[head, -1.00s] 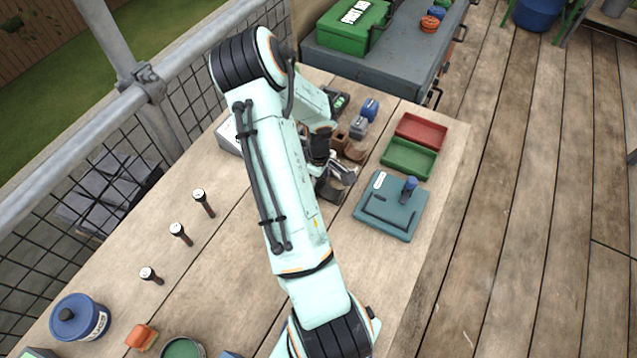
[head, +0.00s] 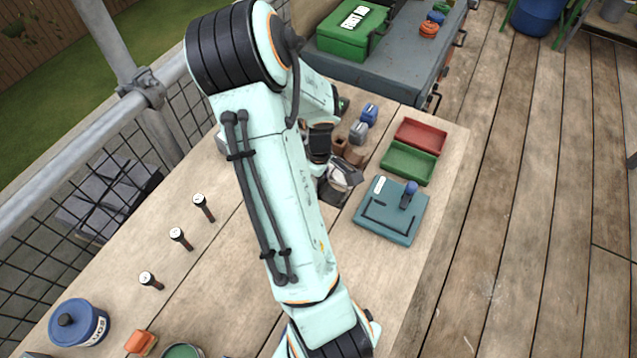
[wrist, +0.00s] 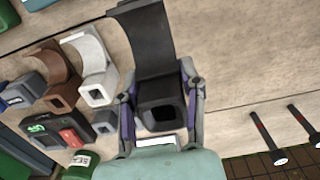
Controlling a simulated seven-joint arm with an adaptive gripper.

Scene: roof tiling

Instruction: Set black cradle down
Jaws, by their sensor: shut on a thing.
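The black cradle (wrist: 153,50) is in the wrist view, a curved saddle above a square hollow block. My gripper (wrist: 160,88) is shut on its block, one finger on each side. In the head view my arm covers most of the gripper, and a dark part of the cradle (head: 332,193) shows just beyond the arm. A white cradle (wrist: 94,62) and a brown cradle (wrist: 58,72) stand in a row to its left in the wrist view, apart from it. I cannot tell whether the black cradle touches the table.
A teal board (head: 385,228) with a blue-handled tool lies to the right, with green (head: 408,163) and red (head: 420,136) trays behind. Blue and grey blocks (head: 358,133) stand near the cradles.

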